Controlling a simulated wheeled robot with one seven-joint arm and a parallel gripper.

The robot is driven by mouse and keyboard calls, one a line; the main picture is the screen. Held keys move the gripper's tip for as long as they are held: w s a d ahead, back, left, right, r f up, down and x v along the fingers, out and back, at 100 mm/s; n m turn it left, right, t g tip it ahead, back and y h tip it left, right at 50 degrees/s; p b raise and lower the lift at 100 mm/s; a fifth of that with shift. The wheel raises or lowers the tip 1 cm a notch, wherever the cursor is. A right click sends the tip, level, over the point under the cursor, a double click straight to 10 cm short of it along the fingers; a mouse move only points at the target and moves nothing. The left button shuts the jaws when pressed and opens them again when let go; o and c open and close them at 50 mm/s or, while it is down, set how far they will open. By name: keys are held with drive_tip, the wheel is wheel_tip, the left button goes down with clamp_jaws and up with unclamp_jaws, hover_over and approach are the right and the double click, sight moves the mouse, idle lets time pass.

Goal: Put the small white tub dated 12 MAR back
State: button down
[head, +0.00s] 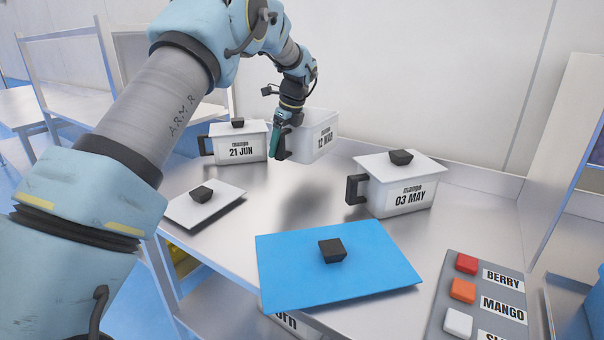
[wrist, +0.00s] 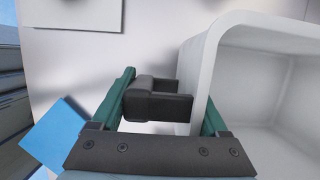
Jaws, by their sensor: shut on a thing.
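The small white tub dated 12 MAR (head: 322,132) is lidless and held in the air at the back of the steel table, with a soft shadow below. My gripper (head: 281,140) is shut on its black handle. In the wrist view the dark handle (wrist: 158,100) lies between the teal fingers of my gripper (wrist: 165,103). The tub's white wall and open mouth (wrist: 205,70) fill the right side there, and the inside that shows is empty. A white lid with a black knob (head: 180,212) lies on the table at the left.
The lidded 21 JUN tub (head: 222,150) stands just left of the held tub. The lidded 03 MAY tub (head: 375,190) stands to the right. A blue lid (head: 290,280) lies at the front middle. A grey button panel (head: 447,290) sits at front right. Bare table (head: 300,215) shows between them.

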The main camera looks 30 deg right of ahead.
wheel_tip(320, 180, down, 9)
drive_tip(key=p, duration=0.3)
drive_tip(key=shift+f, duration=0.15)
unclamp_jaws()
drive_tip(key=shift+f, duration=0.15)
